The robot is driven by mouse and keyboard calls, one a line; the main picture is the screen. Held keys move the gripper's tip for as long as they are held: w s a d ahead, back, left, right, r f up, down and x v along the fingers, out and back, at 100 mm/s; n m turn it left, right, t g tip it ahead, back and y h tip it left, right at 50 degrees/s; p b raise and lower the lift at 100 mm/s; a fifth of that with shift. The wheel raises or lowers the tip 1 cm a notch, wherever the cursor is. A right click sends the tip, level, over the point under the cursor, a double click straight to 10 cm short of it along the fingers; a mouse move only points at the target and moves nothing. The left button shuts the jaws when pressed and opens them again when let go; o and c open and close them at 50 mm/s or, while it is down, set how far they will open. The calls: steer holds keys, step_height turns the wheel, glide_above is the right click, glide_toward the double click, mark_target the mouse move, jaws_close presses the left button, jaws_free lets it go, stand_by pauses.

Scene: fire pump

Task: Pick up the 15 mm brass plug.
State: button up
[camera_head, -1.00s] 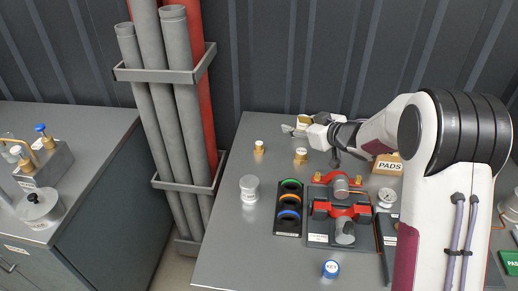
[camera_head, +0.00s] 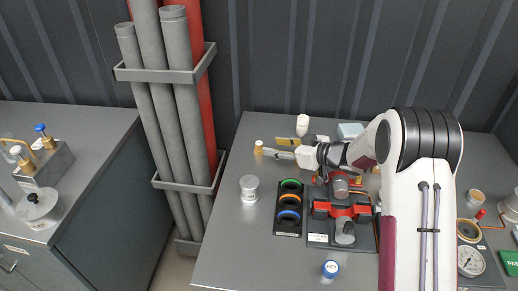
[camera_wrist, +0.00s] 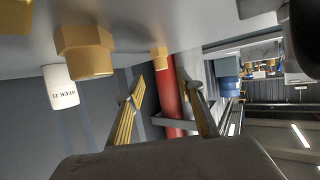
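A small brass plug (camera_head: 259,147) stands on the bench at the left, just beyond my fingertips. My gripper (camera_head: 276,147) is low over the bench, pointing left, with its fingers apart and nothing between them. In the wrist view, which looks upside down, a small brass plug (camera_wrist: 160,57) shows ahead in the gap between the fingers (camera_wrist: 165,90). A larger, nearer brass hex plug (camera_wrist: 85,50) is outside the left finger. No size marking is readable on either plug. My gripper covers the spot where a second plug stood in the head view.
A white bottle (camera_head: 303,125) stands behind my gripper; it also shows in the wrist view (camera_wrist: 60,87). A white tub (camera_head: 249,188), a ring tray (camera_head: 288,232) and a red-handled valve fixture (camera_head: 342,212) are in front. Grey pipes (camera_head: 187,110) rise left of the bench.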

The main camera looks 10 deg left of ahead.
mark_target(261, 144)
steer(key=shift+x, duration=1.3)
steer(key=shift+x, duration=2.55)
steer(key=shift+s+a, duration=0.1)
jaws_close()
